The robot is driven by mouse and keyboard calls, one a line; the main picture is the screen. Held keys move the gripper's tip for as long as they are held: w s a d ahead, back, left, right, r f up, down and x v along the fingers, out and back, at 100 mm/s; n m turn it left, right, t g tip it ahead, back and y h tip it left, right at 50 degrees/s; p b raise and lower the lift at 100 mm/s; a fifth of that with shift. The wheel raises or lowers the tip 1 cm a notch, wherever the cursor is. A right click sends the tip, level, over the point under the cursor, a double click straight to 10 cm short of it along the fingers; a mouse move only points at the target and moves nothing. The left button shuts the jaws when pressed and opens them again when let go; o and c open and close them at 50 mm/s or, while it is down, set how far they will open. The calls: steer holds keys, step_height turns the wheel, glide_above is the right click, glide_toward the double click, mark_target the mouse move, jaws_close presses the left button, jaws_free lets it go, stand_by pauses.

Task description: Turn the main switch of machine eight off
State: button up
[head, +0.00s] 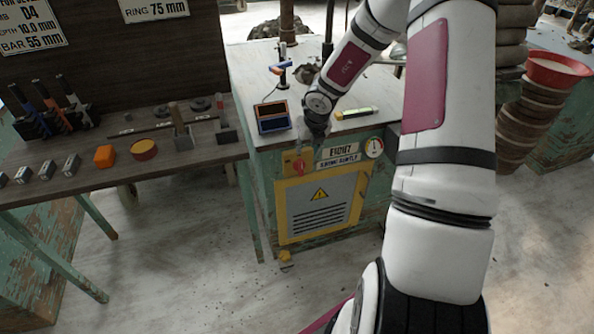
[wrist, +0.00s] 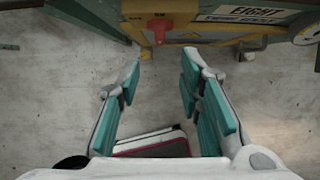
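Machine eight (head: 262,180) is a green cabinet with a plate reading "EIGHT" (head: 340,151). Its main switch (head: 299,167) is a red knob on a yellow plate at the upper left of the front. The red knob also shows in the wrist view (wrist: 158,29), at top centre. I cannot tell clearly which setting it points to. My gripper (wrist: 162,70) is open and empty, its teal-padded fingers spread below the knob in that picture and apart from it. In the head view my gripper (head: 316,132) is small, just above the switch at the machine's front top edge.
A yellow-framed vent panel (head: 318,205) with a warning sign lies below the switch, and a round gauge (head: 374,148) to the right. A tool bench (head: 90,165) is at left. The floor in front is clear.

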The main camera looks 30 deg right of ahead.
mark_target(302, 164)
steer(key=b+x, duration=0.5)
steer(key=x, duration=0.8)
steer(key=shift+w+d+f, duration=0.1)
steer(key=shift+w+f, duration=0.05)
steer(key=shift+f, duration=0.05)
jaws_close()
